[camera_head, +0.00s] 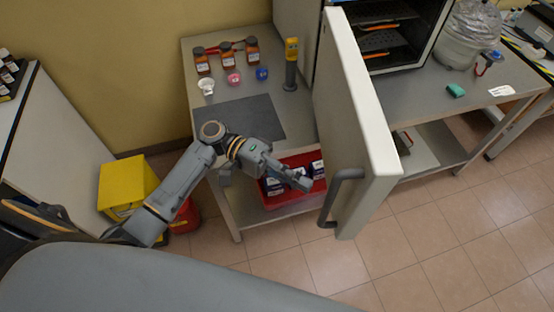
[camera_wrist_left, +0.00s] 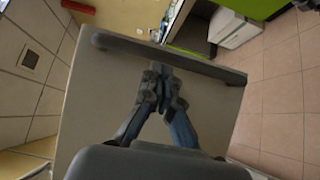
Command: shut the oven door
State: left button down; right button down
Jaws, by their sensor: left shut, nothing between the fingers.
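The oven door (camera_head: 352,110) is a thick light panel that stands wide open, swung out towards me past the table's front edge. Its dark bar handle (camera_head: 340,196) is on the lower outer part. The oven (camera_head: 392,40) shows its dark inside with racks and orange-edged parts. My left gripper (camera_head: 304,184) is shut and empty, to the left of the door and its handle, apart from the handle in the head view. In the left wrist view the gripper (camera_wrist_left: 160,75) points at the door face (camera_wrist_left: 85,120), with the handle (camera_wrist_left: 170,58) crossing near the fingertips; contact cannot be told. My right gripper is out of view.
A grey table (camera_head: 215,105) holds brown bottles (camera_head: 228,54), small coloured caps and a yellow-topped device (camera_head: 291,62). A red bin (camera_head: 313,160) with bottles sits on the shelf below. A clear-lined bucket (camera_head: 466,35) stands right of the oven. The tiled floor (camera_head: 450,215) at right is clear.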

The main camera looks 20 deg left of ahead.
pick_arm(q)
jog(key=shift+p+x, duration=0.55)
jog(key=shift+x, duration=1.15)
jog(key=shift+d, duration=0.1)
